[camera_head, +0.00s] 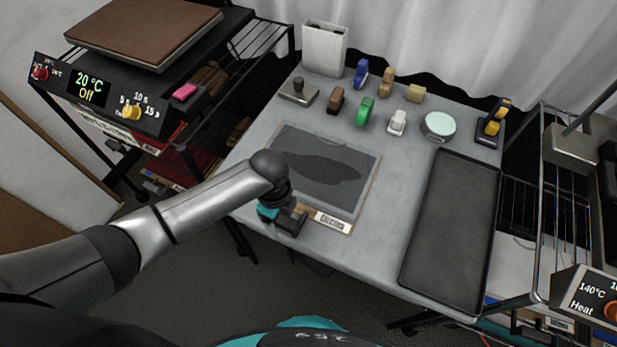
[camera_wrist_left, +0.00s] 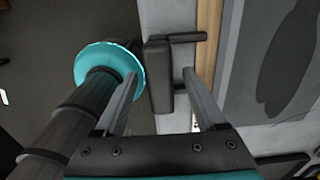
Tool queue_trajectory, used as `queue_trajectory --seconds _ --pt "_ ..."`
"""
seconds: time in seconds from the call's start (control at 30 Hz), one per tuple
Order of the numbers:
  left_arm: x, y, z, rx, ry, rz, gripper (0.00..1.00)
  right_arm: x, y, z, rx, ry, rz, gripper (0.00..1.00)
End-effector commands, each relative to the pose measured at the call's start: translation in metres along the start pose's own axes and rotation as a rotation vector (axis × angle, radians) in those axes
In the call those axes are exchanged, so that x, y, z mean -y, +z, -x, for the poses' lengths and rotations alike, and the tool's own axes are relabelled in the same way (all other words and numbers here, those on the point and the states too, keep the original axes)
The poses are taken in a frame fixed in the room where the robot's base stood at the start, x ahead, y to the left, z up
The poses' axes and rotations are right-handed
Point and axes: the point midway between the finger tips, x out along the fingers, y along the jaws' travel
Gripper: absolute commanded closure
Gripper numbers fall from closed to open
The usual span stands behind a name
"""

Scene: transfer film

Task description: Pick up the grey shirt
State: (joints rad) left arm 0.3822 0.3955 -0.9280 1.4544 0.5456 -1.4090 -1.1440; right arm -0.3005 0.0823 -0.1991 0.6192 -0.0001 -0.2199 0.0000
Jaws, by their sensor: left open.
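A flat grey panel (camera_head: 345,152) with a darker grey, uneven patch (camera_head: 318,166) lies at the middle of the table. The patch also shows in the left wrist view (camera_wrist_left: 290,62). I cannot tell whether this is the grey shirt or a screen; no clear shirt outline shows. My left gripper (camera_wrist_left: 163,78) is open. Its fingers are on either side of a black handle-like block (camera_wrist_left: 160,78) at the table's near edge, beside the panel's wooden edge (camera_wrist_left: 207,50). I cannot tell whether they touch it.
A black tray (camera_head: 452,230) lies on the right of the grey table (camera_head: 385,215). Coloured stamps or tools, including a green one (camera_head: 365,111), and a mint round tin (camera_head: 439,126) stand behind. A heat unit (camera_head: 98,92) is on the left rack; another (camera_head: 588,298) is at right.

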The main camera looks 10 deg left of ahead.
Motion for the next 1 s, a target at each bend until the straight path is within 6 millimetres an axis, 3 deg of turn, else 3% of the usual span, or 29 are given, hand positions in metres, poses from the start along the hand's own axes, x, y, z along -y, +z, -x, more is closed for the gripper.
queue_trajectory --seconds 0.17,0.8,1.0 --pt "0.0001 -0.0001 0.0004 0.0 -0.001 0.0 0.28 0.0004 -0.0011 0.0004 -0.002 -0.001 0.0 0.5" --pt "0.0 0.0003 0.0007 0.0 0.0 0.0 0.99 0.0034 -0.0024 0.0004 -0.004 -0.004 -0.001 0.5" --pt "0.0 0.0003 0.0007 0.0 0.0 0.0 1.0 0.0033 -0.0024 0.0004 -0.004 -0.004 0.0 0.5"
